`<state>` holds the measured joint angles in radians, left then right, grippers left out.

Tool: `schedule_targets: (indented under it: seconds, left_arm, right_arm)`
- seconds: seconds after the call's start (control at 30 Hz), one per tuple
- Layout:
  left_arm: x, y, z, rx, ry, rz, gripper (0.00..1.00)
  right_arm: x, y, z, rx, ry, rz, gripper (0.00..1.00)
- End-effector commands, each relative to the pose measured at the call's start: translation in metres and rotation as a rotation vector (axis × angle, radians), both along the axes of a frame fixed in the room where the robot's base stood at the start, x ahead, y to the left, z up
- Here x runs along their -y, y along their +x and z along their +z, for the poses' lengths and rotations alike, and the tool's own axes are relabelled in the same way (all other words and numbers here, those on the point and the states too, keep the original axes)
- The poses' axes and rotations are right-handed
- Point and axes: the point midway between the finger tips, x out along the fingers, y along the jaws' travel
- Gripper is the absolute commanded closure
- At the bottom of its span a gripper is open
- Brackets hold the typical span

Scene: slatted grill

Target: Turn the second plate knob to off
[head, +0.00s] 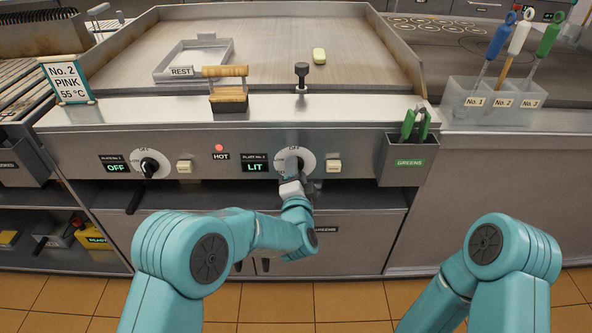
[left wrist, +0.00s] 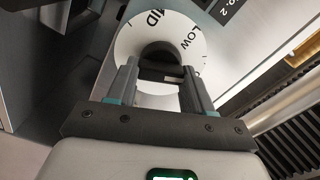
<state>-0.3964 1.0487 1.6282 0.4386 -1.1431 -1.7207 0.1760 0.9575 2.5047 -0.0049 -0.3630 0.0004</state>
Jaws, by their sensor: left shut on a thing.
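The second plate knob is a black grip on a white dial (head: 306,155) on the front panel, right of the Plate No. 2 display (head: 255,167), which reads LIT. My left gripper (head: 293,174) reaches up to this dial from below and hides part of the knob. In the left wrist view the black knob (left wrist: 158,52) sits between the two fingers of my left gripper (left wrist: 162,76), which are shut on it. The dial (left wrist: 128,42) there shows MID and LOW. My right arm is at the lower right of the head view; its gripper is out of view.
The Plate No. 1 knob (head: 149,167) is at the left, beside a display (head: 115,164) reading OFF. A red HOT lamp (head: 219,148) glows between the two knobs. A Greens bin (head: 409,162) with green-handled tongs juts out at the right. A wooden-handled tool (head: 228,95) stands above.

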Motion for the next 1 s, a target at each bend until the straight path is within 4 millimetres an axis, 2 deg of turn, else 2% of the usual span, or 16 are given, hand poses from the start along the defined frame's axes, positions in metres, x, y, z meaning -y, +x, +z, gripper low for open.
schedule_targets:
  seconds: [0.03, 0.5, 1.0]
  left_arm:
    - [-0.0004, 0.0019, 0.0074, 0.013, 0.036, 0.002, 0.8]
    - [0.0002, 0.0019, 0.0054, 0.013, 0.337, 0.004, 0.79]
    - [0.0002, 0.002, 0.0047, 0.014, 0.408, 0.003, 0.79]
  right_arm:
    - [0.0, 0.0001, 0.0032, 0.0, 0.0, 0.0, 0.23]
    - [0.0, 0.0, 0.0115, 0.0, 0.0, 0.0, 0.23]
    - [0.0, 0.0, 0.0129, 0.0, 0.0, 0.0, 0.23]
